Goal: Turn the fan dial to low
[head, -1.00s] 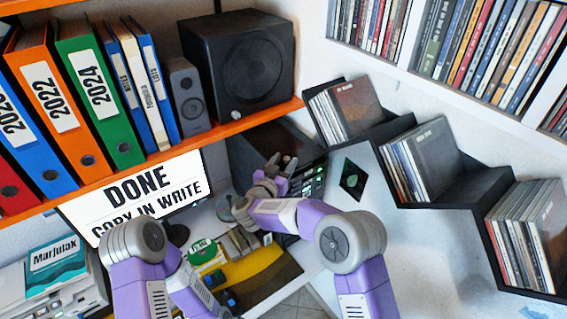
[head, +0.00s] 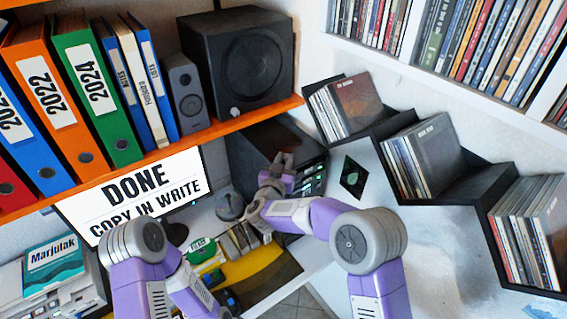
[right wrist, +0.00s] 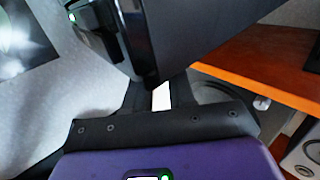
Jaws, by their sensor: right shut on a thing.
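A dark case (head: 262,150) stands under the orange shelf, with several small green lights (head: 315,182) on its front panel. My right gripper (head: 284,160) is at the upper part of this front. It is shut on what appears to be the fan dial, which the fingers hide, so its setting cannot be read. In the right wrist view, the fingers (right wrist: 160,95) reach up to the lower corner of the dark case (right wrist: 190,35), with a white strip showing between them. My left arm is at the lower left, its gripper out of view.
A monitor (head: 150,190) stands left of the case. The orange shelf (head: 200,143) with binders and speakers runs above it. Black stepped shelves (head: 400,203) with discs are on the right wall. A black square with a green mark (head: 352,177) is beside the case.

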